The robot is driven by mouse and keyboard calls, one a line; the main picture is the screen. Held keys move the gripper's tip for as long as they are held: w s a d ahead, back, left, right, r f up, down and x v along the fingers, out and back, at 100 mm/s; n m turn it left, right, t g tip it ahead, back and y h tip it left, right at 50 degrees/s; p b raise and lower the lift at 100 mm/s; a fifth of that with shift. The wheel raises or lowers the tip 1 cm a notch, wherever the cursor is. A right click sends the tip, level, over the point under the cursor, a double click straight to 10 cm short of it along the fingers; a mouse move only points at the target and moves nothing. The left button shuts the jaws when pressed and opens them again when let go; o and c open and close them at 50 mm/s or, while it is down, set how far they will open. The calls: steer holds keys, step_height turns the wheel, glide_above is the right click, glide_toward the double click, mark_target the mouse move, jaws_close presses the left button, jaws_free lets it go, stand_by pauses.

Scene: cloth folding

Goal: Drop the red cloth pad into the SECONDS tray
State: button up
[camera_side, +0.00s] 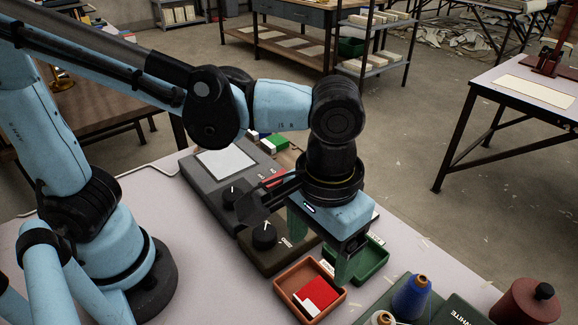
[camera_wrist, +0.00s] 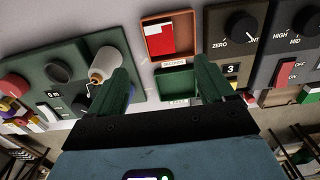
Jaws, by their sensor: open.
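The red cloth pad (camera_side: 318,291) lies in the orange-brown tray (camera_side: 280,283) on the table, with a white patch beside it. In the wrist view the red pad (camera_wrist: 160,37) also shows inside the orange tray (camera_wrist: 146,48), beyond my fingertips. A green tray (camera_side: 376,262) stands right next to the orange one; it looks empty in the wrist view (camera_wrist: 175,82), between my fingers.
Dark control boxes with knobs (camera_side: 264,235) stand close behind the trays. A blue thread spool (camera_side: 411,297), a white spool (camera_side: 381,318) and a dark red canister (camera_side: 526,302) stand to the right. Bare table (camera_side: 215,290) lies left of the orange tray.

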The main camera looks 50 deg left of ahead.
step_height(320, 180, up, 7)
stand_by(0.4)
steer(key=shift+a, duration=0.1)
steer(key=w+a+f+t, duration=0.3)
steer(key=a, duration=0.8)
steer(key=w+a+f+t, duration=0.3)
steer(key=a+t, duration=0.1)
steer(key=a, duration=0.6)
steer(key=shift+a, duration=0.35)
